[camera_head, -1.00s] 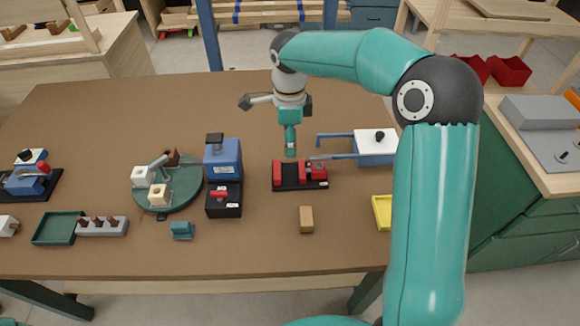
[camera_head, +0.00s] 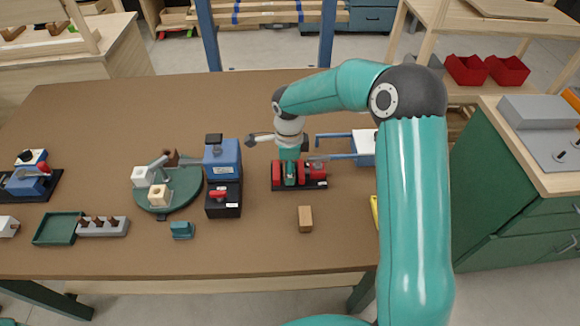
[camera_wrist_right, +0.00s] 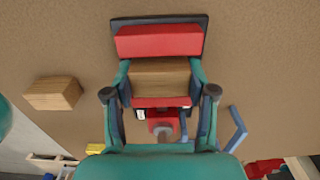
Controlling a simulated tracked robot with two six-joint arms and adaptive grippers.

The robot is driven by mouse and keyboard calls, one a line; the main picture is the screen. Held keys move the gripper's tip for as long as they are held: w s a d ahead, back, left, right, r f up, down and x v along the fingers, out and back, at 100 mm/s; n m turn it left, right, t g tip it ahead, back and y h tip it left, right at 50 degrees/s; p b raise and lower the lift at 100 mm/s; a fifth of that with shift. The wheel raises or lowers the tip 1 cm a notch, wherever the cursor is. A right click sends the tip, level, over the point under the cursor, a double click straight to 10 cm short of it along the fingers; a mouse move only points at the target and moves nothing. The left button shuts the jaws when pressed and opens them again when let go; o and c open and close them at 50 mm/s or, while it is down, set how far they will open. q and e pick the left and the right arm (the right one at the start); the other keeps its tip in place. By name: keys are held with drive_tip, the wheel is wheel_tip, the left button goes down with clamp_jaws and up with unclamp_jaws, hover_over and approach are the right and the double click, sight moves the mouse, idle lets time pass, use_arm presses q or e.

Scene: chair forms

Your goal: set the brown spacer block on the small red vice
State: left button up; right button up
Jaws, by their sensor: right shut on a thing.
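The small red vice (camera_head: 314,172) stands on its dark base on the brown table, right of centre in the head view. My right gripper (camera_head: 290,178) points down over it, its fingers low at the jaws. In the right wrist view the gripper (camera_wrist_right: 160,82) is shut on the brown spacer block (camera_wrist_right: 160,70). The block lies between the vice's red jaws (camera_wrist_right: 158,41), level with them as far as I can see. I cannot tell whether it rests on the vice. In the head view the block is hidden by the gripper. My left gripper is not in view.
Another brown block (camera_head: 305,219) lies on the table in front of the vice. A blue and black device (camera_head: 223,160) and a round green plate (camera_head: 184,195) stand left. A white and blue box (camera_head: 364,147) stands behind right. The table's front middle is mostly clear.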

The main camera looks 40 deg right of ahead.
drive_tip(key=shift+f, duration=0.1)
drive_tip(key=o, duration=1.1)
drive_tip(key=shift+o, duration=0.2)
wheel_tip(320, 180, up, 12)
